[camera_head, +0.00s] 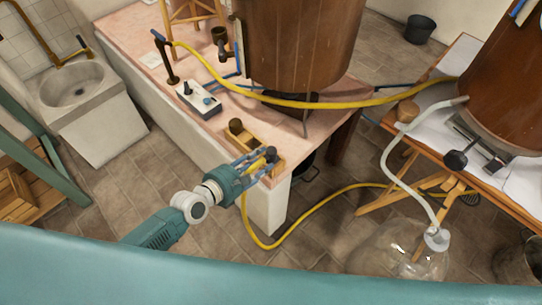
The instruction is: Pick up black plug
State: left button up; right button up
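My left gripper (264,160) reaches in from the lower left over the near corner of the pink-topped bench. Its fingers are apart, with something yellow showing between them. A small dark, rounded plug (271,153) is at the fingertips, beside a shallow wooden tray (262,141). Whether the fingers touch the plug cannot be made out. A second dark brown plug (236,126) stands at the tray's far left end, clear of the gripper. My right gripper is not in view.
A large wooden vat (298,45) stands behind the tray on the bench (140,30). A yellow hose (290,102) crosses in front of it and another length loops on the floor. A switch box (198,101) lies left. A glass vessel (400,250) is at lower right.

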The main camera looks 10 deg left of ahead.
pick_arm(q)
jog(key=shift+x, duration=0.9)
jog(key=shift+s, duration=0.1)
grip_shut()
jog(key=shift+f, duration=0.1)
jog(key=shift+s, duration=0.15)
jog(key=shift+r, duration=0.4)
notch_tip(320, 180, up, 20)
jog(key=p, duration=0.5)
jog(key=shift+w+f+p, duration=0.2)
jog(key=shift+p, duration=0.15)
